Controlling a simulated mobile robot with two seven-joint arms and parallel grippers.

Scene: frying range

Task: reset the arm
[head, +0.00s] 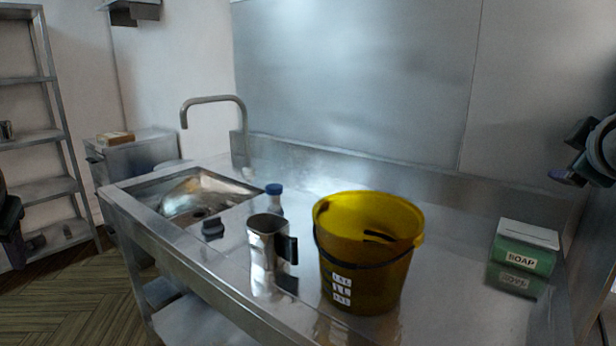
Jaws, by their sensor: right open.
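My right gripper (572,156) is raised at the right edge of the head view, open and with nothing between its fingers. It is above and apart from the counter and the green soap box. A dark part of my left arm or gripper (11,225) shows at the left edge, cut off by the frame. I cannot tell whether its jaws are open or shut.
The steel counter (465,300) holds a yellow bucket (365,265), a metal jug (262,245), a blue-capped bottle (274,197) and a green soap box (524,255). A sink (200,200) with a tap (213,98) is at left. A shelf rack (45,135) stands far left.

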